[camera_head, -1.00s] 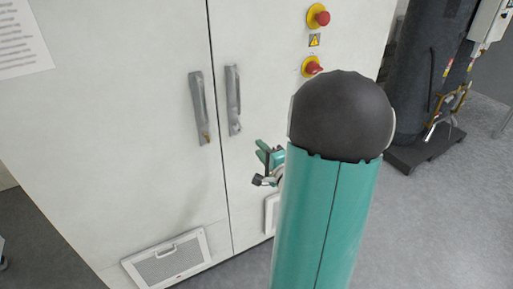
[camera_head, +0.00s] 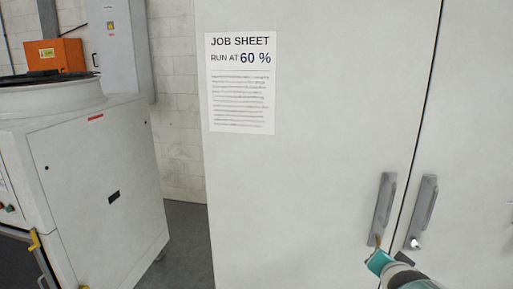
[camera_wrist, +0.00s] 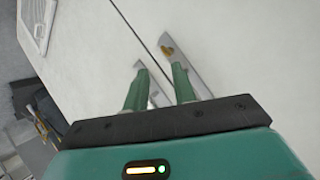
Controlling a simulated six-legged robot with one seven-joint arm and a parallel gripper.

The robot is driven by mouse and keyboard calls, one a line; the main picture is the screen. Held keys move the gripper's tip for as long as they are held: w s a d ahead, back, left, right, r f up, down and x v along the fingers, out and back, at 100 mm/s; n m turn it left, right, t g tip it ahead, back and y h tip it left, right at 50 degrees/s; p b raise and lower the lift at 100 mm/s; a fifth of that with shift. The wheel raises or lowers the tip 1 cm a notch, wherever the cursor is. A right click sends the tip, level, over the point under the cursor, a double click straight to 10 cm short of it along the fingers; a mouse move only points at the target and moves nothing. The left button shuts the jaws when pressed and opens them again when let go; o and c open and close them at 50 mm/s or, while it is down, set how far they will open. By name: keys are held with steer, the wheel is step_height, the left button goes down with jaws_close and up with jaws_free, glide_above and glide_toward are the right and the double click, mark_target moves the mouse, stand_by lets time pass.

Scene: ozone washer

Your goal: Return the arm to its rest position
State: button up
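My gripper (camera_wrist: 162,75) shows its two green fingers spread apart in the wrist view, with nothing seen between them. In the head view my gripper (camera_head: 374,262) is at the lower right, in front of the white cabinet, just below the left door handle (camera_head: 384,210). The fingers point toward the two grey door handles in the wrist view and partly cover them. I cannot tell whether they touch the doors. Most of my arm is out of the head view.
The white cabinet (camera_head: 310,210) has two closed doors and a right handle (camera_head: 423,212). A job sheet (camera_head: 240,105) on it reads "RUN AT 60 %". A white machine (camera_head: 100,190) stands at left, with an orange box (camera_head: 55,57) behind. Grey floor (camera_head: 190,240) lies between them.

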steer(key=s+a+r+n+g+y, duration=0.1)
steer(key=s+a+n+g+y, duration=0.1)
steer(key=s+a+n, duration=0.3)
steer(key=s+a+r+n+g+y, duration=0.1)
steer(key=s+a+n+g+y, duration=0.1)
steer(key=s+a+n, duration=0.3)
steer(key=s+a+g, duration=0.1)
steer(key=s+a, duration=0.3)
steer(key=a, duration=0.5)
steer(key=shift+s+a+r+n+y, duration=0.15)
steer(key=shift+s+n+y, duration=0.05)
steer(key=shift+n+y, duration=0.2)
